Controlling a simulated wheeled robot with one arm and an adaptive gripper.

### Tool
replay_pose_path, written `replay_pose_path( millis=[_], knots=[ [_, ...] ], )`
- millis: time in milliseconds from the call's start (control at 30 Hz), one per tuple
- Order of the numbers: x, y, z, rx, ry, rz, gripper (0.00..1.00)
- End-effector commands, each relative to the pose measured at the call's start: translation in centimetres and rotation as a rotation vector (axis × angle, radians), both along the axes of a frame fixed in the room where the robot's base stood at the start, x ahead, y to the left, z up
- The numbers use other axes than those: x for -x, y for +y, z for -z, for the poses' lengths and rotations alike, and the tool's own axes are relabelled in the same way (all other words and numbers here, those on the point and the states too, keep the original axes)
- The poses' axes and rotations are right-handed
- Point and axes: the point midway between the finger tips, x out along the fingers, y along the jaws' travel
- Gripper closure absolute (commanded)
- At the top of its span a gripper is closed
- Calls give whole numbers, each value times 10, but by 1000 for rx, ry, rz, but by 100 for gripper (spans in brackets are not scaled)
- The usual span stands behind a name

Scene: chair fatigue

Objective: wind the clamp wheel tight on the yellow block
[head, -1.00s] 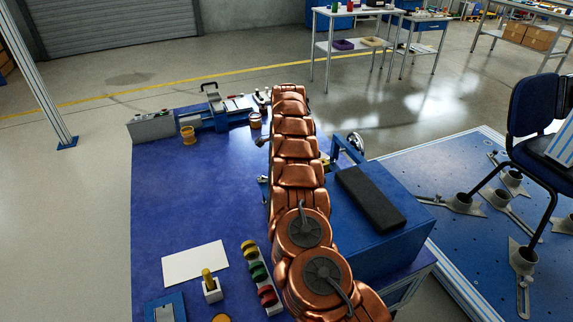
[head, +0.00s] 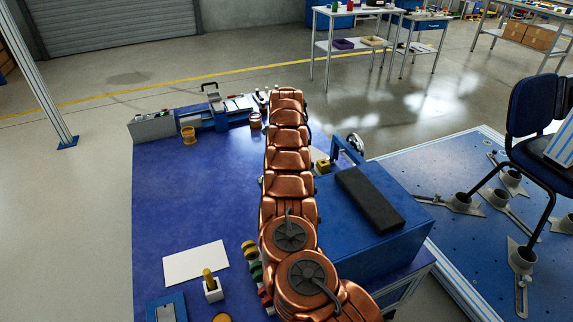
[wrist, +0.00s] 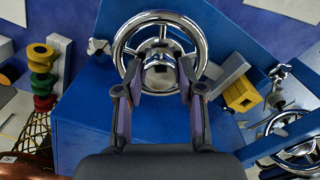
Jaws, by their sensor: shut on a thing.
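A chrome spoked wheel (wrist: 118,48) stands against the blue box in the wrist view. My gripper (wrist: 160,76) is shut on the middle of this wheel, a finger on each side of the hub. The yellow block (wrist: 241,95) is to the right of the gripper, beside a grey bar. A second chrome wheel (wrist: 292,145) shows at the lower right, partly cut off. In the head view the yellow block (head: 322,166) sits left of the blue clamp frame (head: 345,150) with its chrome wheel (head: 356,142). My arm hides the gripper there.
The blue box (head: 368,238) with a black pad (head: 370,198) stands right of my arm. A white sheet (head: 196,262) lies on the blue table (head: 170,205). The table's left middle is clear.

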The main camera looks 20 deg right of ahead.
Motion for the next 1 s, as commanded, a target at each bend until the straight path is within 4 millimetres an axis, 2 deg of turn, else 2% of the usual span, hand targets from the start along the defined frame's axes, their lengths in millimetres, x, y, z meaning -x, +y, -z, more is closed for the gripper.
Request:
replay_pose_path(
  millis=[333,867,900,1000],
  knots=[
    [-1,2,0,-3,-1,127,97],
    [-1,2,0,-3,-1,147,97],
    [-1,2,0,-2,-1,147,58],
    [-1,2,0,-1,0,147,47]
  ],
)
